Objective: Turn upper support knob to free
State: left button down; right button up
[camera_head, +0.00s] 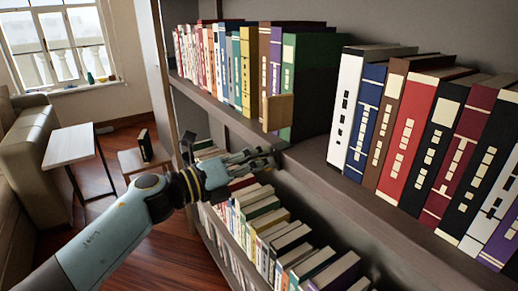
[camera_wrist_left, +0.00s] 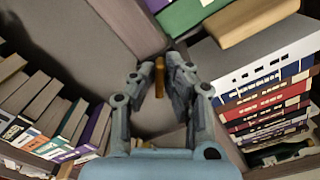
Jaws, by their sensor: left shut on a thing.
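My left gripper (camera_head: 262,158) reaches in from the left to the edge of the upper shelf in the head view. In the left wrist view, its two fingers (camera_wrist_left: 160,80) are closed around a small golden-brown knob (camera_wrist_left: 159,77), which shows between the fingertips. In the head view the fingers hide the knob. A tan wooden block (camera_head: 278,112) stands against the front of the green book (camera_head: 302,85), above the gripper. It also shows at the top of the left wrist view (camera_wrist_left: 250,22). The knob's turned position cannot be told. My right gripper is not in view.
Upright books fill the upper shelf (camera_head: 310,158) on both sides of a gap. A lower row of books (camera_head: 275,235) stands below my gripper.

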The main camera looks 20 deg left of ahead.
pick_arm(q)
jog(key=shift+n+p, duration=2.7)
jog(key=shift+n, duration=1)
jog(key=shift+f, duration=0.1)
jog(key=c, duration=1.4)
grip_release()
jog(key=v, duration=1.2)
